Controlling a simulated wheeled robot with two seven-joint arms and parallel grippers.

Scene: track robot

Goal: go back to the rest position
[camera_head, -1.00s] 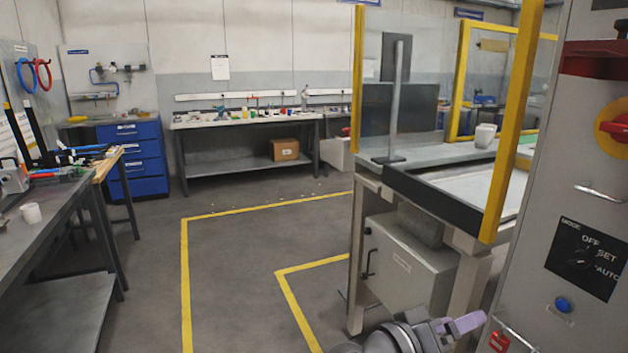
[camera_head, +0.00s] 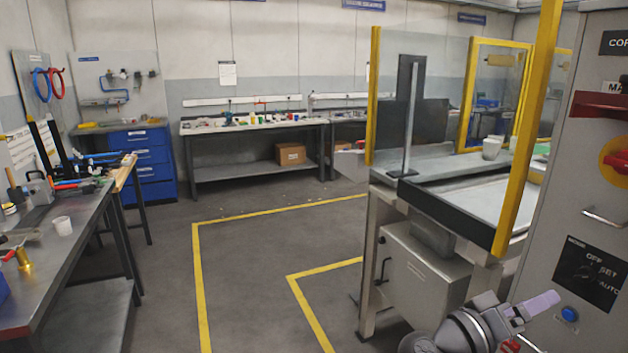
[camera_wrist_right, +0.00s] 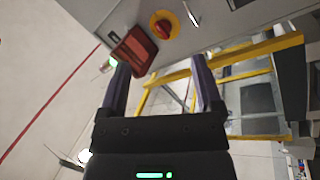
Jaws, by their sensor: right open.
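My right gripper (camera_head: 522,312) is at the lower right of the head view, in front of the grey control cabinet (camera_head: 590,150). Its purple-grey fingers point to the right. In the right wrist view the two fingers of the gripper (camera_wrist_right: 160,85) stand wide apart with nothing between them. Beyond them the view shows the cabinet's red-and-yellow switch (camera_wrist_right: 164,25) and a red part (camera_wrist_right: 134,50). My left gripper is not in view.
A yellow-framed glass guard (camera_head: 376,100) and machine table (camera_head: 450,210) stand left of the cabinet. A blue drawer unit (camera_head: 140,160) stands behind. The floor (camera_head: 250,270) between is clear.

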